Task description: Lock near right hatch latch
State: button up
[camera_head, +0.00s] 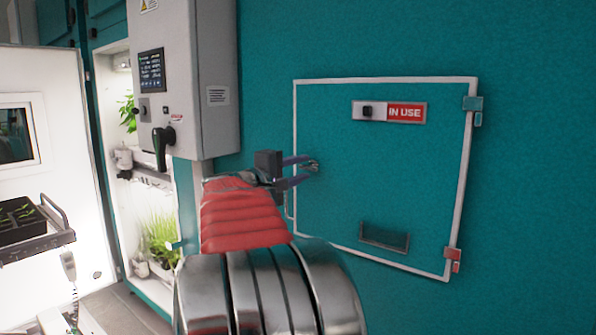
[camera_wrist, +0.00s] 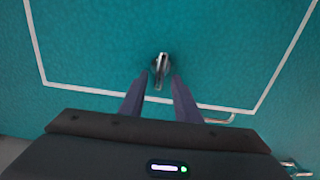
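The hatch (camera_head: 390,205) is a teal panel with a white frame on the teal wall, and it appears closed. Its small metal latch (camera_head: 312,165) sits near the hatch's left edge. In the wrist view the latch (camera_wrist: 161,66) is a silver handle lying just beyond and between my fingertips. My gripper (camera_head: 300,170) is open, its two dark fingers apart and pointed at the latch. In the wrist view my gripper (camera_wrist: 156,82) has a gap between the fingers, with the latch's lower end at the gap. I cannot tell whether the fingers touch it.
A red and white "IN USE" slider sign (camera_head: 390,112) is on the hatch's upper part. A recessed slot (camera_head: 385,238) is low on it. A grey control box (camera_head: 185,80) juts out at left. Lit plant shelves (camera_head: 150,190) and a tray (camera_head: 30,225) stand farther left.

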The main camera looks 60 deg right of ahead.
jog(key=shift+a, duration=0.1)
jog(key=w+a, duration=0.2)
jog(key=a, duration=1.1)
jog(key=shift+a, duration=0.2)
jog(key=shift+w, duration=0.15)
